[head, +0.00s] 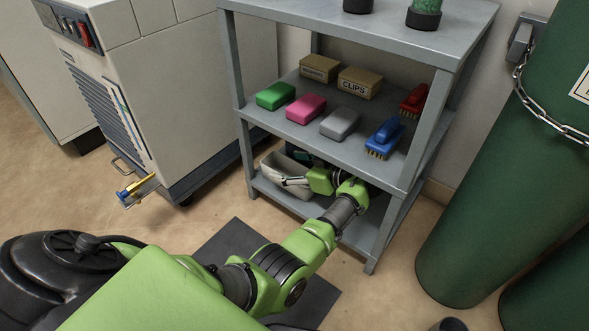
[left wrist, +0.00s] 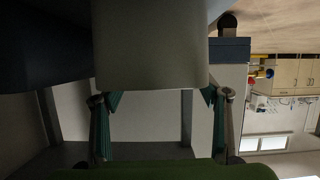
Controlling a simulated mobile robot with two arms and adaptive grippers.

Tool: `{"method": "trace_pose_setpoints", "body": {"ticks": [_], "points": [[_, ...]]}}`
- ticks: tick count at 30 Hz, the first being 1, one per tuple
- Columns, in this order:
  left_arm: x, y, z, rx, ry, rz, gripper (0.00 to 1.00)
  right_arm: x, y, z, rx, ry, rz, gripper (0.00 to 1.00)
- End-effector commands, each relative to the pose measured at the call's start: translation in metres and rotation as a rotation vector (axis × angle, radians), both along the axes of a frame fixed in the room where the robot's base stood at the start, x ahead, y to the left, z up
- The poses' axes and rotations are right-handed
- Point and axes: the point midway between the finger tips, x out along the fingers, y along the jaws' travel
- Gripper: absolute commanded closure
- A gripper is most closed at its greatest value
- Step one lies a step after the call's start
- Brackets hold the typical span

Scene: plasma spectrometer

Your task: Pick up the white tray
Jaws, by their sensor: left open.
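The white tray (head: 276,163) sits on the lowest level of the grey shelf unit, at its left end. My left arm reaches in under the middle shelf. My left gripper (head: 288,181) is at the tray and covers part of it. In the dim left wrist view, a pale tray wall (left wrist: 150,45) shows just beyond the open fingers of the left gripper (left wrist: 160,115). One finger is near each side of that wall; I cannot tell whether they touch it. My right gripper is not in view.
The middle shelf (head: 325,142) above my arm holds coloured blocks, brushes and cardboard boxes, including one marked CLIPS (head: 359,83). A shelf post (head: 246,155) stands left of the tray. A white cabinet (head: 150,100) is at left, green cylinders (head: 490,200) at right.

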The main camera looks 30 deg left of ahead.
Motion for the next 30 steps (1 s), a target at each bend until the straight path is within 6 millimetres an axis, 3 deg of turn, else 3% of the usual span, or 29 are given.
{"method": "trace_pose_setpoints", "body": {"ticks": [3, 10, 22, 23, 27, 30], "points": [[0.001, 0.019, -0.013, 0.001, -0.001, 0.004, 0.32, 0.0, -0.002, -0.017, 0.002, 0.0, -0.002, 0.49], [0.004, 0.045, -0.021, 0.002, 0.0, 0.002, 0.32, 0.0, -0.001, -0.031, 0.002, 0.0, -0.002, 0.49], [0.004, 0.051, -0.021, 0.0, 0.0, 0.001, 0.32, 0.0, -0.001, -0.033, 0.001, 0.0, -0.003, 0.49], [0.004, 0.051, -0.021, 0.0, 0.0, 0.001, 0.37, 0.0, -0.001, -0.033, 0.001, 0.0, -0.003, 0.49], [0.004, 0.051, -0.021, 0.0, 0.0, 0.001, 0.74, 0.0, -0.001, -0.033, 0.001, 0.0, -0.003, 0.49], [0.004, 0.051, -0.021, 0.0, 0.0, 0.001, 0.75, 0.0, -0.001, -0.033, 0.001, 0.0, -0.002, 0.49]]}}
